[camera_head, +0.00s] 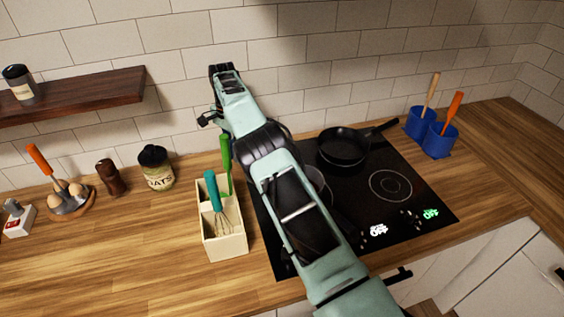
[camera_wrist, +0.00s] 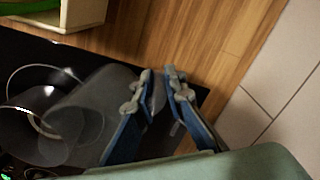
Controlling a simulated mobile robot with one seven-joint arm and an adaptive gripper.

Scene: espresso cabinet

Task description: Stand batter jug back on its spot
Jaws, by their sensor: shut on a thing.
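The batter jug (camera_wrist: 85,112) appears as a grey, see-through vessel in the wrist view, left of my fingers and over the black cooktop. My gripper (camera_wrist: 158,88) has its two blue fingers closed on a thin grey part at the jug's right side, apparently its handle. I cannot tell whether the jug's base touches a surface. In the head view my arm hides the fingers. A grey rounded vessel (camera_head: 318,186) partly shows beside the arm over the cooktop; I cannot tell whether it is the jug. No marked spot for the jug is clear.
The cooktop (camera_head: 425,207) holds a black frying pan (camera_head: 343,146). A cream utensil holder (camera_head: 224,240) stands left of it, blue utensil cups (camera_head: 440,140) right. An oats jar (camera_head: 157,170) and egg tray (camera_head: 72,207) stand further left. The front-left counter is clear.

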